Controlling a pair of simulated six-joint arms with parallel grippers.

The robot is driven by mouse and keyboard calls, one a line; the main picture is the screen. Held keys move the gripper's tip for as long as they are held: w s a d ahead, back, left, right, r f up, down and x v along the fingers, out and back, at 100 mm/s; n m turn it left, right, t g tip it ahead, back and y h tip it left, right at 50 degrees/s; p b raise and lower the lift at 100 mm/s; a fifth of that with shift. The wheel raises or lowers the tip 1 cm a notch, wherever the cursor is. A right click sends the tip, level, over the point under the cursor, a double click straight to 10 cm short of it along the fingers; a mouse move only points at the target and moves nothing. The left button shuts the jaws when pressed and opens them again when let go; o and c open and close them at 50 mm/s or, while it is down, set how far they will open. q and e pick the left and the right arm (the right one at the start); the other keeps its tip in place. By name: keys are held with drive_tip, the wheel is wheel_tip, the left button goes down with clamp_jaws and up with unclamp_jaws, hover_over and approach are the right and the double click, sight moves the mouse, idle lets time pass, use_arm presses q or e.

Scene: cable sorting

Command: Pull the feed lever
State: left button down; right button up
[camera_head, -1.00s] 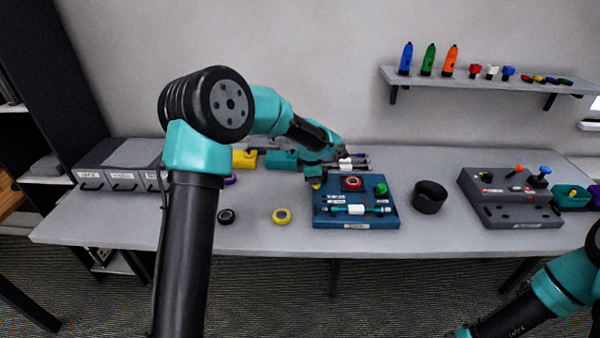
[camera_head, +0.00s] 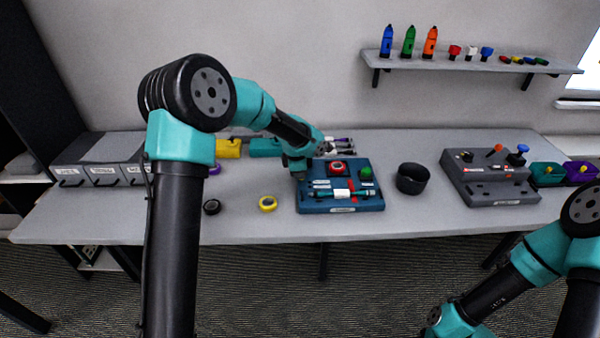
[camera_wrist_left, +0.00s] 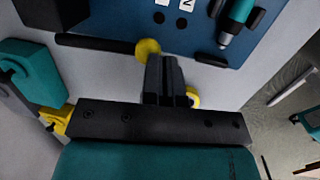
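The blue feed device (camera_head: 315,208) stands on the table, with a red round button, a green knob and a teal cable piece with a white sleeve on top. A black lever rod (camera_wrist_left: 95,43) with a yellow ball knob (camera_wrist_left: 148,49) shows beside the device in the left wrist view; I take it for the feed lever. My left gripper (camera_wrist_left: 165,62) has its dark fingers together, with the knob at their tips, partly overlapped. I see no clear grip on it. In the head view, my left gripper (camera_head: 298,172) is at the device's left edge.
A black cup (camera_head: 412,180) and a grey device (camera_head: 490,185) stand to the right. Yellow tape (camera_head: 268,204) and black tape (camera_head: 211,207) lie left of the blue device. Grey drawers (camera_head: 103,170) stand at the left. The front table strip is mostly clear.

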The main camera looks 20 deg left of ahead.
use_arm(q)
drive_tip(key=shift+s+f, duration=0.2)
drive_tip(key=shift+f, duration=0.15)
drive_tip(key=s+r, duration=0.3)
drive_tip(key=r, duration=0.3)
drive_tip(key=s+d+r, duration=0.1)
drive_tip(key=s+r, duration=0.2)
drive_tip(key=r, duration=0.3)
drive_tip(key=shift+s+r, duration=0.3)
drive_tip(key=shift+r, duration=0.1)
